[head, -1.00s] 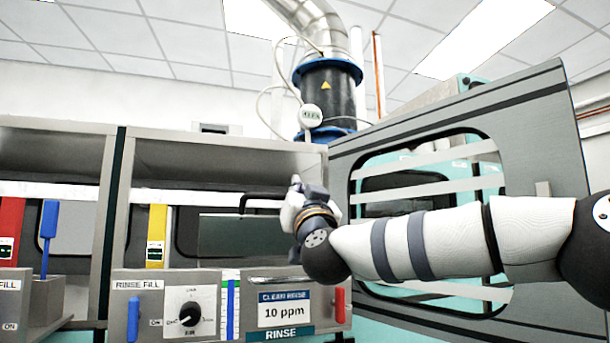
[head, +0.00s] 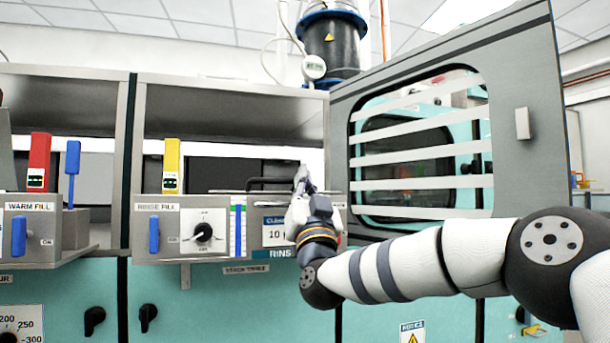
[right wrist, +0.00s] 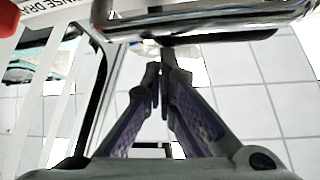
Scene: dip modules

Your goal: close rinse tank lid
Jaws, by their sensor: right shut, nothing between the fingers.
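The rinse station shows in the head view as a steel front panel (head: 207,232) marked RINSE FILL, with a rinse label partly behind my right arm. Just above and behind it is a dark bar handle (head: 268,182), apparently on the rinse tank lid; the lid's own surface and angle are hard to tell. My right gripper (head: 303,175) is at the right end of this handle; contact cannot be told. In the right wrist view its fingers (right wrist: 160,78) are shut and empty, below a shiny rounded metal bar (right wrist: 215,18). My left gripper is out of view.
A large grey windowed door (head: 540,130) stands open at the right, behind my right arm. A yellow lever (head: 171,165), a red lever (head: 39,160) and a blue lever (head: 72,170) stand up at the left. A steel hood (head: 230,95) overhangs the tank.

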